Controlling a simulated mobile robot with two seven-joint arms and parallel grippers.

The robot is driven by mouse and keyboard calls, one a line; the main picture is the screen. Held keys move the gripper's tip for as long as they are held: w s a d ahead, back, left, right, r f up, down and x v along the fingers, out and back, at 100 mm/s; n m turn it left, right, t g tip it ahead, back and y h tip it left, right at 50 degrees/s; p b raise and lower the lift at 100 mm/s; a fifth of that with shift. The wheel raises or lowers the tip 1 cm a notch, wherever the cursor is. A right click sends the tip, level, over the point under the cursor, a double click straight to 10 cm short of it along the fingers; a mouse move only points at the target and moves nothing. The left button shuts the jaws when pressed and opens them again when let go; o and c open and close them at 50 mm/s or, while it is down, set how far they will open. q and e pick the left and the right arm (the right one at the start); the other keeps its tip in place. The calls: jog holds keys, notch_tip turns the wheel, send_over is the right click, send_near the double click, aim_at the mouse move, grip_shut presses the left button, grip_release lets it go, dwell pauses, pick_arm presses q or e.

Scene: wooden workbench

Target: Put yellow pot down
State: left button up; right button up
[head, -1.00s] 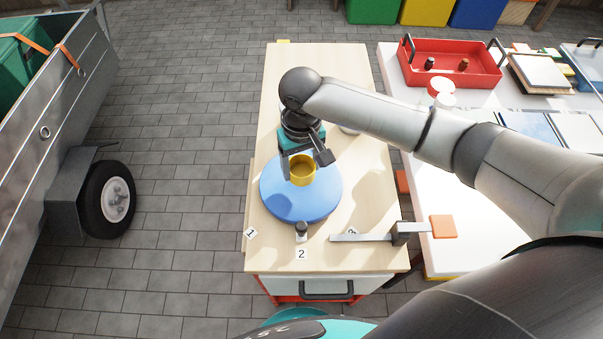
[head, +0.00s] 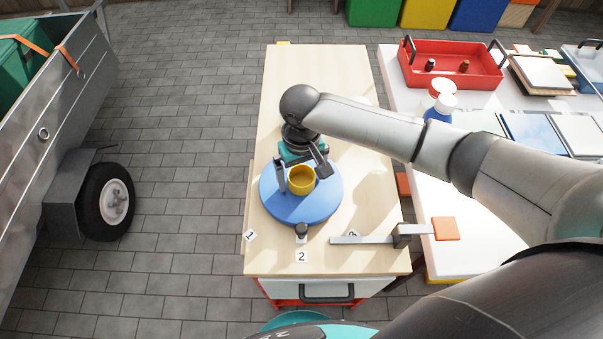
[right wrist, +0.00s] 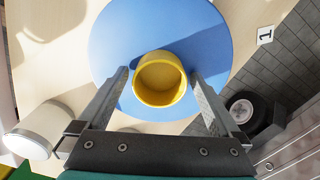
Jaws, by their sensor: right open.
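The yellow pot (head: 302,179) stands upright on the round blue disc (head: 318,212) on the wooden workbench. It also shows in the right wrist view (right wrist: 160,79), with its open top facing the camera and the blue disc (right wrist: 110,40) under it. My right gripper (head: 303,176) is open, with one finger on each side of the pot. In the right wrist view, the fingers (right wrist: 160,82) are spread wider than the pot, with gaps on both sides. My left gripper is not in view.
A metal bar clamp with an orange pad (head: 445,229) lies at the bench's front right. A small dark knob (head: 301,231) stands before the disc. A white cylinder (right wrist: 38,130) is near one finger. The bench's far end (head: 315,70) is clear.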

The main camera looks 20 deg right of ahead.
aim_at(301, 183)
notch_tip(301, 183, up, 12)
jog(key=p, duration=0.3)
jog(key=shift+r, duration=0.15)
